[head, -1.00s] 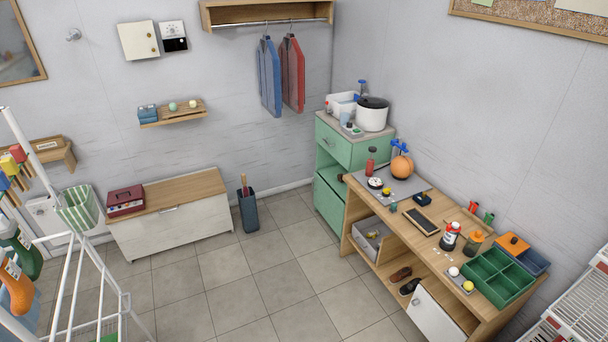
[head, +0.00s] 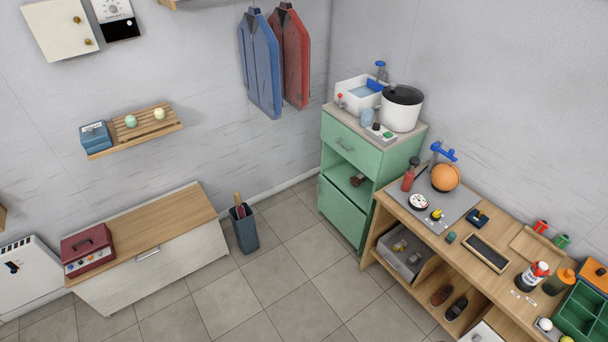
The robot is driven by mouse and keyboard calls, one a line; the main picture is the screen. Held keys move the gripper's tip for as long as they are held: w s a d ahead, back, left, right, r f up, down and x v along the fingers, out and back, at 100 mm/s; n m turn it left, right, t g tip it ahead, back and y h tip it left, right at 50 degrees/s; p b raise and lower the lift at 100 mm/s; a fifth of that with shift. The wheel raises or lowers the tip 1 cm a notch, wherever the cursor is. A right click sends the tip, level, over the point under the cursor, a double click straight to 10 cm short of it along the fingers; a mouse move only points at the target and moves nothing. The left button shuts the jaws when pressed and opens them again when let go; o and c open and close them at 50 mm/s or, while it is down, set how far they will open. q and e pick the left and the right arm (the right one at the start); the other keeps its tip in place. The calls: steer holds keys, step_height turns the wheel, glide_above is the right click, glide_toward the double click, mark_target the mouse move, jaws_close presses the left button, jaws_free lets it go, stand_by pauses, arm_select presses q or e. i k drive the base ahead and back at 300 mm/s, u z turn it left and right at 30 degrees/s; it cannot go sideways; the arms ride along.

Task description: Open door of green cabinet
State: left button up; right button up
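The green cabinet (head: 328,165) stands in the far corner against the walls. It has a closed drawer (head: 350,146) with a handle at the top and an open shelf below, with a small dark brown object (head: 358,180) on it. The green door (head: 341,213) at the bottom looks shut; no handle on it can be made out. A white basin (head: 352,97) and a white pot with a black lid (head: 402,112) stand on the cabinet top. Neither of my grippers shows in the view.
A wooden workbench (head: 395,205) with tools and a green tray (head: 580,318) stands right of the cabinet, close to it. A dark bin (head: 246,232) and a low white chest (head: 160,262) stand to the left. Tiled floor (head: 285,265) is clear in front.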

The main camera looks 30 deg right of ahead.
mark_target(347, 218)
steer(key=i, duration=0.55)
steer(key=z, duration=0.75)
steer(key=i, duration=1.7)
